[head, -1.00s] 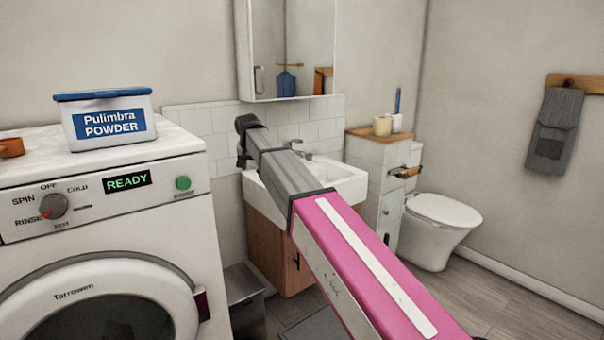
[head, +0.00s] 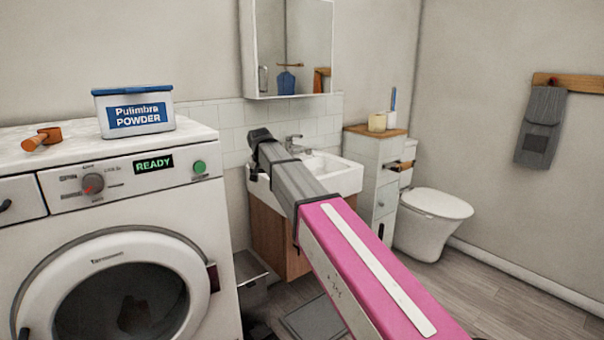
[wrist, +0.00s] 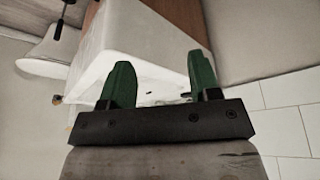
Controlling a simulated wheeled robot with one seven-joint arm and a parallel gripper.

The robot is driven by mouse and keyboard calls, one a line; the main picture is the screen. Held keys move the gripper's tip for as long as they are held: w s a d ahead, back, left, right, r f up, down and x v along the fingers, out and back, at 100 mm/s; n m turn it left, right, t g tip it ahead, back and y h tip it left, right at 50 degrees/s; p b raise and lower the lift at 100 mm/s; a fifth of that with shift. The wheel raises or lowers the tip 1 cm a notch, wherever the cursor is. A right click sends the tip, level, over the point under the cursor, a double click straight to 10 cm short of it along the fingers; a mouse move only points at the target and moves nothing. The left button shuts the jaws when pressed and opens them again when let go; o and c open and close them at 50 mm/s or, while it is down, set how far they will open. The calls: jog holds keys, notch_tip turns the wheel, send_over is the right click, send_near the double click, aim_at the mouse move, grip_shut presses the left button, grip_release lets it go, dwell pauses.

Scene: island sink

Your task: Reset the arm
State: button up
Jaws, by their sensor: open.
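My arm reaches out across the head view, pink near me and grey farther out. Its far end stands in front of the sink (head: 328,176). My gripper (wrist: 160,82) shows in the wrist view with two green fingers apart and nothing between them. The white basin (wrist: 150,50) lies beyond the fingers in that view. In the head view the fingers are not clearly seen.
A washing machine (head: 120,215) with a lit READY display stands at left. On it are a Pulimbra powder box (head: 134,112) and an orange scoop (head: 42,138). A toilet (head: 430,220), a cabinet (head: 378,170) and a towel (head: 541,125) are at right. A mirror cabinet (head: 292,45) hangs above.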

jog(key=s+d+f+g, duration=0.1)
jog(key=s+d+f, duration=0.4)
jog(key=d+f, duration=0.65)
jog(key=s+d+f+g, duration=0.2)
jog(key=s+d+f, duration=1.9)
jog(key=shift+s+d+f+g, duration=0.2)
jog(key=shift+s+g, duration=0.2)
